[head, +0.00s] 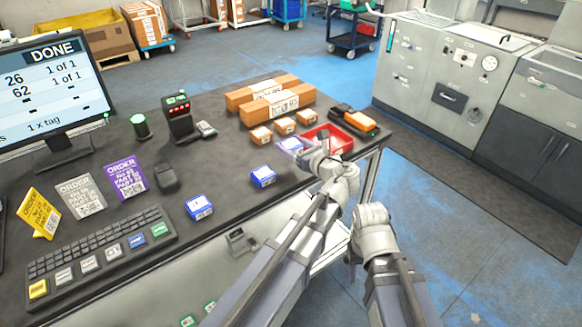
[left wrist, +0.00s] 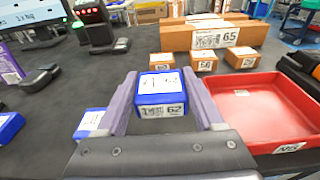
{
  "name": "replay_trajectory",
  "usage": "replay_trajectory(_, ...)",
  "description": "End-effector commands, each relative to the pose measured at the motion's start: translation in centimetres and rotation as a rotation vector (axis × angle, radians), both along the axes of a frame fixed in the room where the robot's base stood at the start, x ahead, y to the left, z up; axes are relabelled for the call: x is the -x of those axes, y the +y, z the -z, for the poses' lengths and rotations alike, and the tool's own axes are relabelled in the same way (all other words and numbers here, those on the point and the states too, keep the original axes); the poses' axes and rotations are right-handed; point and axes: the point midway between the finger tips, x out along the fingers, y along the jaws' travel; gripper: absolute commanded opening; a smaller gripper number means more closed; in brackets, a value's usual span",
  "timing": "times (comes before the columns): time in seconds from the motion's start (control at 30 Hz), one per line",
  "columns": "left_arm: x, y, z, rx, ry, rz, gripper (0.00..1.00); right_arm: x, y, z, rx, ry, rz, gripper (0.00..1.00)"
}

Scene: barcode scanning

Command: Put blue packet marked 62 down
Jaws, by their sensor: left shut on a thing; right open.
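The blue packet marked 62 (left wrist: 161,92) is between the two fingers of my left gripper (left wrist: 163,108) in the left wrist view. Its 62 label faces the camera. In the head view the packet (head: 290,145) is just left of the red tray (head: 345,146), partly hidden by my left gripper (head: 304,150), which is shut on it. I cannot tell whether its underside touches the black table (head: 225,150). My right gripper (head: 370,222) is open and empty in front of the table's near edge.
Two other blue packets (head: 263,176) (head: 199,207) lie to the left on the table. Small orange boxes (head: 262,135) and long cartons (head: 270,95) stand behind. A scanner stand (head: 180,120), order cards, a keyboard (head: 100,250) and a monitor reading DONE (head: 52,95) are further left.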

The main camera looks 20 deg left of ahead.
Motion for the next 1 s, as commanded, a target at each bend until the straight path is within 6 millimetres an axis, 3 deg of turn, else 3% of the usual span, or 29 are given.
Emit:
replay_trajectory(0.03,0.0,0.0,1.1,-0.001,-0.001,0.000,0.04,0.0,0.0,1.1,0.000,0.000,0.000,0.50)
replay_trajectory(0.33,0.0,0.0,1.7,-0.001,-0.001,0.000,0.04,0.0,0.0,1.7,0.000,0.000,0.000,0.50)
replay_trajectory(0.67,0.0,0.0,5.7,-0.001,-0.001,0.000,0.04,0.0,0.0,5.7,0.000,0.000,0.000,0.50)
replay_trajectory(1.0,0.0,0.0,5.6,-0.001,-0.001,0.000,0.04,0.0,0.0,5.6,0.000,0.000,0.000,0.50)
